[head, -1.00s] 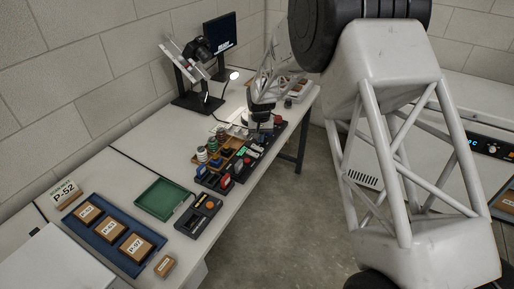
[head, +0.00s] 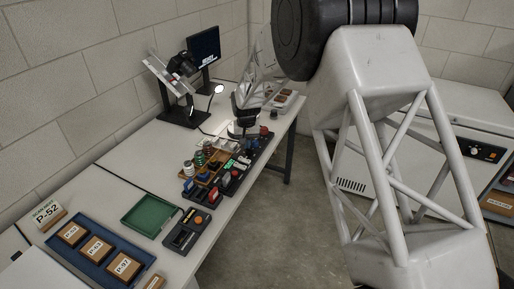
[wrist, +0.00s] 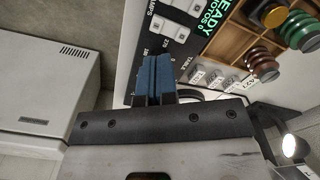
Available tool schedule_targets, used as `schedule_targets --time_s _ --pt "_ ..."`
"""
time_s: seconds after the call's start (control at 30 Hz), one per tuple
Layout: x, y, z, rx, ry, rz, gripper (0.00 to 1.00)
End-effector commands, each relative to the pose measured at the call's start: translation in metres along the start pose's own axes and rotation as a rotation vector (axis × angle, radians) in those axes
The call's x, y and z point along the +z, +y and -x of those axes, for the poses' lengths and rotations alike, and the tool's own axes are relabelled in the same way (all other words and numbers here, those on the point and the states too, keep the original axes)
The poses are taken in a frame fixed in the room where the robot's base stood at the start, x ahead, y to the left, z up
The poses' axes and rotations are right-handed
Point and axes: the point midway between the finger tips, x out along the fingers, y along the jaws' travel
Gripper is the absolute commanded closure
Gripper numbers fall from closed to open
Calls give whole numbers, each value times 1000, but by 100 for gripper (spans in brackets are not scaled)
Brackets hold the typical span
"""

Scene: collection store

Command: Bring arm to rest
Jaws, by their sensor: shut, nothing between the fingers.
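My gripper shows in the wrist view (wrist: 155,80), its blue-padded fingers together with nothing between them. It is above the bench edge, beside a dark panel with white buttons and a green lit display (wrist: 228,22). In the head view my arm's end reaches over the far part of the bench (head: 115,150). The fingertips are too small there to make out.
A wooden rack with spools (head: 206,168) and dark control panels line the bench's right side. A lit lamp (head: 219,89) and monitor (head: 204,47) stand behind.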

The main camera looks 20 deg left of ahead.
Motion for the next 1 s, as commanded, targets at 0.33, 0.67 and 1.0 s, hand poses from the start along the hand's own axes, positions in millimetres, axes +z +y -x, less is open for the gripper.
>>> schedule_targets --time_s 0.33,0.67,1.0 --pt "3 8 7 0 3 -6 100" --pt "34 62 60 -2 23 -50 100" --pt "97 140 129 -2 53 -118 100"
